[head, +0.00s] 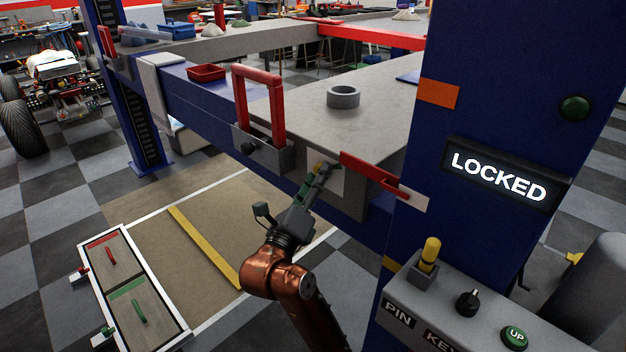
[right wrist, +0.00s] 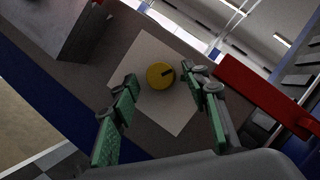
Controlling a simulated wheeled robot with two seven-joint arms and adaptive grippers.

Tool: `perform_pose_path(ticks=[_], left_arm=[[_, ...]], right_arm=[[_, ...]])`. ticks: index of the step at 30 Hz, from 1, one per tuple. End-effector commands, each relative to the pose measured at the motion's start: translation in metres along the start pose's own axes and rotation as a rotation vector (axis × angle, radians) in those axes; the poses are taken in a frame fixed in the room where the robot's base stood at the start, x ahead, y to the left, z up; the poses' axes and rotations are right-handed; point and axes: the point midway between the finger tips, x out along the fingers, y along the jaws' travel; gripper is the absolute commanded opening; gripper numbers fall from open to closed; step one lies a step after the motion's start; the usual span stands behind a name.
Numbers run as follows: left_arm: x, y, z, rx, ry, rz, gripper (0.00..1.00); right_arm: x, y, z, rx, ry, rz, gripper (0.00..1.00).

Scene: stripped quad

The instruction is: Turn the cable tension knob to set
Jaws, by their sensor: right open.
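The tension knob (right wrist: 160,75) is a round yellow disc with a dark mark toward its right side, on a pale square plate (right wrist: 155,48) on the lift's side. My left gripper is not in view.
A red bar (head: 375,173) sticks out just right of the plate. A grey box with a red handle (head: 258,105) is at the left. The blue post carries a LOCKED display (head: 499,175) and a control box with a yellow pin (head: 430,254), a black knob (head: 468,302) and a green UP button (head: 514,338).

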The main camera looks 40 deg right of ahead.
Motion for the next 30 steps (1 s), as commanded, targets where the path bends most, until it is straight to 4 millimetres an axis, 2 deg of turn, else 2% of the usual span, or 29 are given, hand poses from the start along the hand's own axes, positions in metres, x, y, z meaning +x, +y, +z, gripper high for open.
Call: perform_pose_path(ticks=[7, 25, 30], left_arm=[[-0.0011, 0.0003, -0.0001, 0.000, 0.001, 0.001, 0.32], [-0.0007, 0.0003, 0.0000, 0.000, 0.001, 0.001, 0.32], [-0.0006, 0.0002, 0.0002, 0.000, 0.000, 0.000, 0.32]], right_arm=[[0.0008, -0.0004, 0.0003, 0.000, 0.000, 0.000, 0.42], [0.0003, 0.0003, 0.0002, -0.001, 0.000, 0.001, 0.01], [0.0001, 0.0010, 0.0001, 0.007, -0.001, -0.002, 0.01]])
